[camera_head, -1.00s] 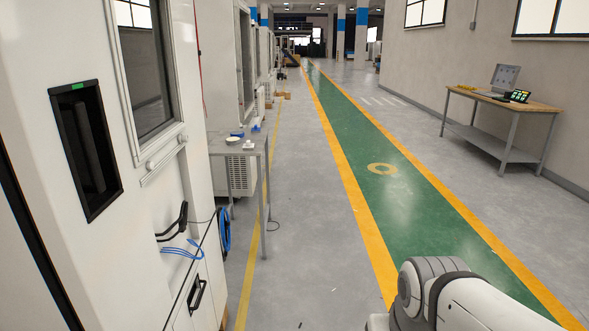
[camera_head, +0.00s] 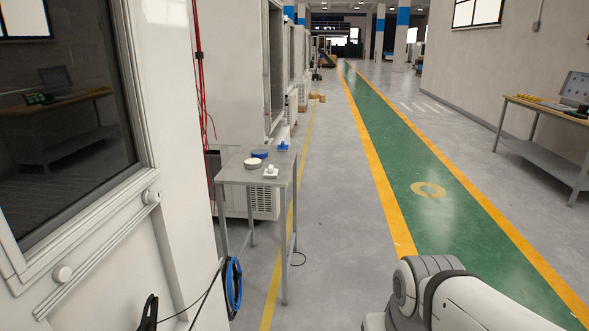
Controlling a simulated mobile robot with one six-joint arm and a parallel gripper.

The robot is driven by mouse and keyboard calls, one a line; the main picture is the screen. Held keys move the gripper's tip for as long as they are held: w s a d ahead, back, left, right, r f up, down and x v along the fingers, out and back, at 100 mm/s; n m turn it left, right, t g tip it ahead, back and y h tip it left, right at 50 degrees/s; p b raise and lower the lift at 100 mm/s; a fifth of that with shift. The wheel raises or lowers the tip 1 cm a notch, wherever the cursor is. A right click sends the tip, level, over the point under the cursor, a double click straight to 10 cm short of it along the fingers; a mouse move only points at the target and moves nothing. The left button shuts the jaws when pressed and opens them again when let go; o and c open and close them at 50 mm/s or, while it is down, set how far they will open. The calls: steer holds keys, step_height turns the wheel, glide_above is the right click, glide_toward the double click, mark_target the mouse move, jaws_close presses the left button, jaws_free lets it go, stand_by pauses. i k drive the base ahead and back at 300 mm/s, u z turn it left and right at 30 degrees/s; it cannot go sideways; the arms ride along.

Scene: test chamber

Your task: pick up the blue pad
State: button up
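A narrow grey metal table (camera_head: 228,174) stands left of centre, beside the white machines. Near its back edge lies a flat round blue item (camera_head: 260,154). A second, smaller blue item (camera_head: 283,147) sits at the back right corner. I cannot tell at this size which of the two is the blue pad. A white round item (camera_head: 252,163) and a small white item (camera_head: 271,172) lie in front of them. Part of my arm shows at the lower right, but my gripper is out of view.
A white chamber (camera_head: 165,120) with a window fills the left side. A blue hose coil (camera_head: 233,285) hangs beside it, before the table. The green walkway (camera_head: 440,205) is clear. A workbench (camera_head: 540,110) with a laptop stands at the right wall.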

mark_target(282, 147)
steer(key=u, duration=0.15)
steer(key=i, duration=1.7)
steer(key=u, duration=0.15)
